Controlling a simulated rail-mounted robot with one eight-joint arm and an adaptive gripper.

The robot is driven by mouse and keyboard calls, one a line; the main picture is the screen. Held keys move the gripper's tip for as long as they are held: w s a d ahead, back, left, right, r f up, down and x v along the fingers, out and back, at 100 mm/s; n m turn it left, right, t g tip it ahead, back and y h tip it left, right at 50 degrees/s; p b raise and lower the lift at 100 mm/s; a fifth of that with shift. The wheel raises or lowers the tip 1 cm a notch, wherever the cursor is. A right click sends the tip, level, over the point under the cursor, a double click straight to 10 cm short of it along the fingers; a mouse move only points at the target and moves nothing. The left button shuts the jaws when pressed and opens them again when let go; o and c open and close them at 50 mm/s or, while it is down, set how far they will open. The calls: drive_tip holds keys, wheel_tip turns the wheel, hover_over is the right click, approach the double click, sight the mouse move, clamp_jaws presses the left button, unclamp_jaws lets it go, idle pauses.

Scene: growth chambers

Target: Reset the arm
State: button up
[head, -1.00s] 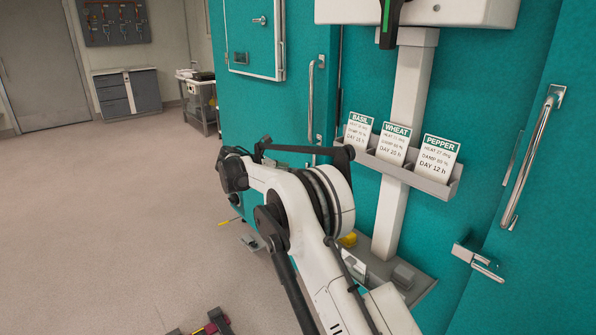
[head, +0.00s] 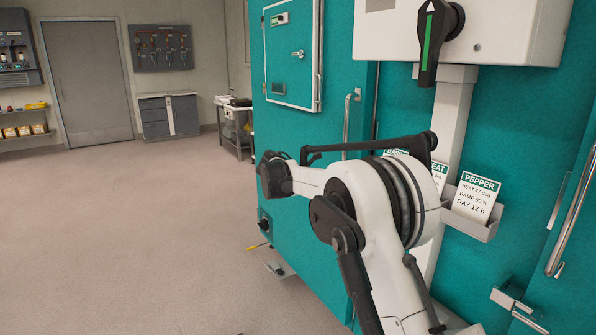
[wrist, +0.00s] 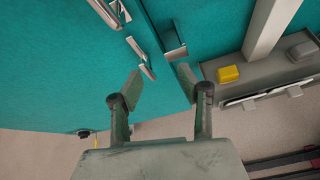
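My gripper (wrist: 160,83) shows in the wrist view with its two fingers spread apart and nothing between them. Beyond the fingers are the teal chamber front (wrist: 75,75) and metal latch pieces (wrist: 173,40); I cannot tell how close the fingertips are to them. In the head view my white and black arm (head: 355,190) is bent in front of the teal chamber, and the gripper itself cannot be made out there.
A card holder (head: 482,230) with a PEPPER card (head: 474,200) is right of the arm, which partly covers the other cards. A black lever with a green stripe (head: 430,45) is above. The wrist view shows a yellow button (wrist: 228,74). Open floor (head: 130,230) lies left.

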drive_tip(key=s+d+r+m+y+p, duration=0.1)
drive_tip(key=s+d+r+m+y, duration=0.35)
drive_tip(key=s+r, duration=0.6)
drive_tip(key=s+d+m+y+p, duration=0.15)
drive_tip(key=s+m, duration=0.25)
drive_tip(key=s, duration=0.6)
drive_tip(key=s+d+m+y+p, duration=0.1)
drive_tip(key=s+d+m, duration=0.2)
drive_tip(key=s, duration=0.8)
drive_tip(key=s+d+m+y+p, duration=0.15)
drive_tip(key=s+m, duration=0.25)
drive_tip(key=s, duration=0.6)
drive_tip(key=s+a+f+m+y, duration=0.1)
drive_tip(key=s+f+m, duration=0.2)
drive_tip(key=s, duration=0.4)
drive_tip(key=s+f+m+y, duration=0.1)
drive_tip(key=s+f+m, duration=0.2)
drive_tip(key=s, duration=0.5)
wheel_tip(320, 180, down, 19)
drive_tip(key=b, duration=1.8)
drive_tip(key=shift+a+t, duration=0.15)
drive_tip(key=shift+t, duration=0.25)
drive_tip(key=shift+w+r, duration=0.15)
